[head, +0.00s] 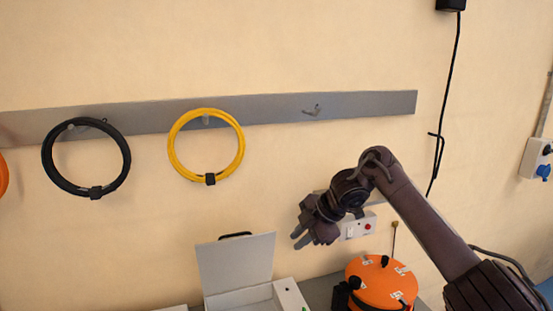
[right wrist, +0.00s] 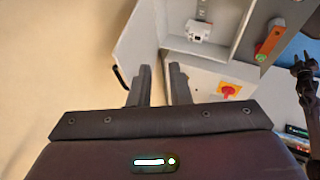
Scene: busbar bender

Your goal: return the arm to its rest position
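My right arm comes in from the lower right in the head view, bent at the elbow, with its forearm reaching down and left. My right gripper (head: 297,238) hangs in the air in front of the wall, above and to the right of an open white box. In the right wrist view my right gripper (right wrist: 160,80) shows two dark fingers apart with nothing between them. At the right edge of that view a dark gripper-like part (right wrist: 303,72) shows, probably my left gripper; its finger state is unclear.
A grey rail (head: 270,112) on the wall carries a black coil (head: 47,165), a yellow coil (head: 240,150) and a bare hook (head: 315,110). Below stand the open white box (head: 235,265) and an orange round device (head: 385,285). The wrist view shows a red-yellow switch (right wrist: 231,91).

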